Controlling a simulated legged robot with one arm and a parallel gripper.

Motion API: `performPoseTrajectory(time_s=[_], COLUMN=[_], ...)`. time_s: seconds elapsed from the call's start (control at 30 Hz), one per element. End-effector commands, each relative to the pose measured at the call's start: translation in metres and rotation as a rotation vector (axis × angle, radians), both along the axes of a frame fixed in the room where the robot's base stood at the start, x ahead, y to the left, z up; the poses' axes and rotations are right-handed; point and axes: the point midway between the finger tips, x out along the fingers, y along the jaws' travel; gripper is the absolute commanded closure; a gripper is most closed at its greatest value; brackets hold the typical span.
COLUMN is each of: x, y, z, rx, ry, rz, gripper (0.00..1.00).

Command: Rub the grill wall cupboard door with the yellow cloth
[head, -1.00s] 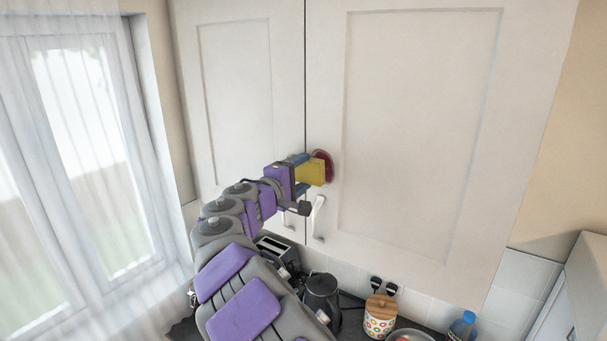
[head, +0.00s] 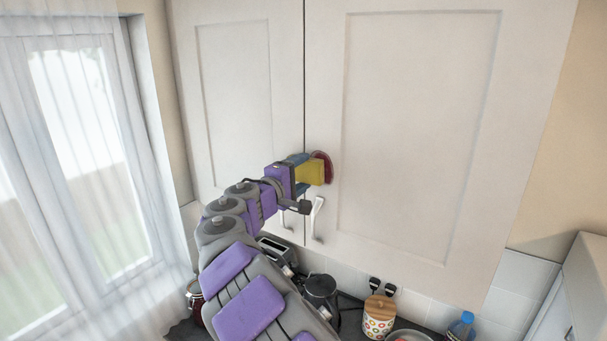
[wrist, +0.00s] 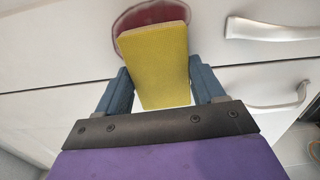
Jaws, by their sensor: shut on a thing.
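My gripper (head: 300,172) is shut on the yellow cloth (head: 315,173), which looks like a stiff flat block. It holds the cloth up at the left edge of the large right cupboard door (head: 415,130). A dark red patch (head: 326,160) on this door lies behind the cloth. The cloth's far end is at or very near the door; firm contact cannot be told.
A metal handle (head: 317,218) is just below the gripper, on the right door. A second handle (head: 288,219) is on the left door (head: 235,100). Below are a toaster (head: 276,250), a dark kettle (head: 321,293) and a spotted jar (head: 379,317). A curtained window (head: 70,150) is at left.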

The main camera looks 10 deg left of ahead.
Motion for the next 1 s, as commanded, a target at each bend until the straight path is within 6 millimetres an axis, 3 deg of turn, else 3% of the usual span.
performPoseTrajectory(time_s=[0.67, 1.0], x=[0.006, -0.004], y=[-0.013, -0.036], z=[0.000, -0.002], rx=[0.002, 0.001], ry=[-0.002, -0.001], rz=[-0.001, -0.003], gripper=[0.56, 0.56])
